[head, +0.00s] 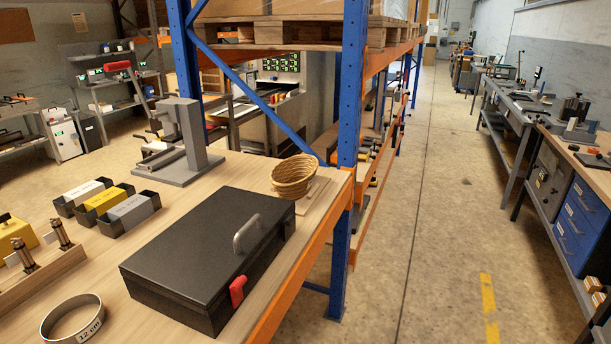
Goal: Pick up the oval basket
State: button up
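The oval basket (294,177) is a tan woven wicker bowl. It sits tilted near the far right corner of the wooden shelf top (190,205), on or against a small flat wooden board (315,192). It is just behind a black case, whose back edge is close to the basket's lower side. The basket's inside looks empty as far as I can see. My gripper is not in view.
The black case (205,255) has a grey handle and red latch. A grey press stand (180,145), small labelled bins (105,203) and a "12 cm" ring (72,318) share the shelf. A blue upright (350,110) stands right of the basket. The aisle (430,200) is clear.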

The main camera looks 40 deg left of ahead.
aim_at(292, 178)
jog(key=i, duration=2.2)
jog(key=u, duration=3.25)
